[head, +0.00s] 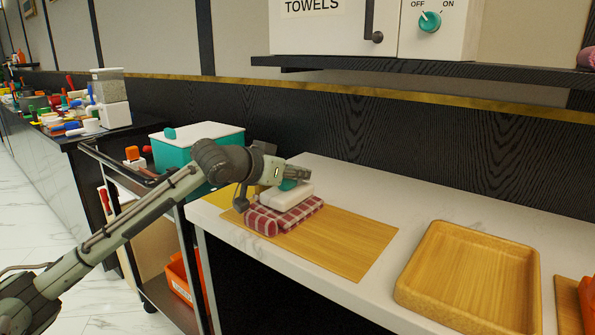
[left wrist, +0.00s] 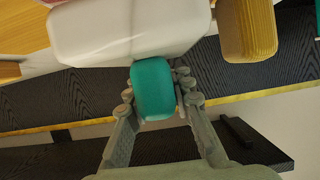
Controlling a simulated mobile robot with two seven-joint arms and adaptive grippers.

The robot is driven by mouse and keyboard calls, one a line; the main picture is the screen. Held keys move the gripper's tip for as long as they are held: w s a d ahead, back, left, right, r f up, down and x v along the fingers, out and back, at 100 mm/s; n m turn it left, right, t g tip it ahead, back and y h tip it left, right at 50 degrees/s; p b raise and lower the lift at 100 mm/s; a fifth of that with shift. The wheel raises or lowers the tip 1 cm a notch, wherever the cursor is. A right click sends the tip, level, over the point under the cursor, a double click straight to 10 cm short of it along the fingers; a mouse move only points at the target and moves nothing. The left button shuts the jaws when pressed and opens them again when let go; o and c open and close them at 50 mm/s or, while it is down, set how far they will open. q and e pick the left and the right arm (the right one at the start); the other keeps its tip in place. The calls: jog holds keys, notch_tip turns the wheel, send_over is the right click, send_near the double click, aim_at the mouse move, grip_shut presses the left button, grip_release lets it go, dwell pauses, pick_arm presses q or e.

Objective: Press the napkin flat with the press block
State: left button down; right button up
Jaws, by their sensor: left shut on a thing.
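The red-and-white checked napkin (head: 262,222) lies folded on the wooden board (head: 345,245) on the white counter. The press block (head: 288,198), white with a teal handle, is directly over the napkin and looks level. It seems to rest on the cloth, though a small gap cannot be ruled out. My left gripper (head: 293,180) is shut on the teal handle. In the left wrist view, the handle (left wrist: 153,88) sits between the fingers, with the white block (left wrist: 130,30) beyond it. The block hides part of the napkin's top. My right gripper is not in view.
A wooden tray (head: 470,280) stands empty at the right of the counter. A teal box with a white lid (head: 205,150) is behind my left arm on a cart. A dark shelf (head: 430,72) overhangs the back. The counter between board and wall is clear.

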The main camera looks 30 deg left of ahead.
pick_arm(q)
jog(key=shift+f, duration=0.6)
jog(key=c, duration=1.5)
grip_release()
jog(key=shift+c, duration=0.2)
jog(key=shift+c, duration=0.2)
grip_shut()
jog(key=shift+f, duration=0.1)
notch_tip(320, 180, up, 5)
jog(key=p, duration=0.5)
jog(key=shift+r, duration=2.6)
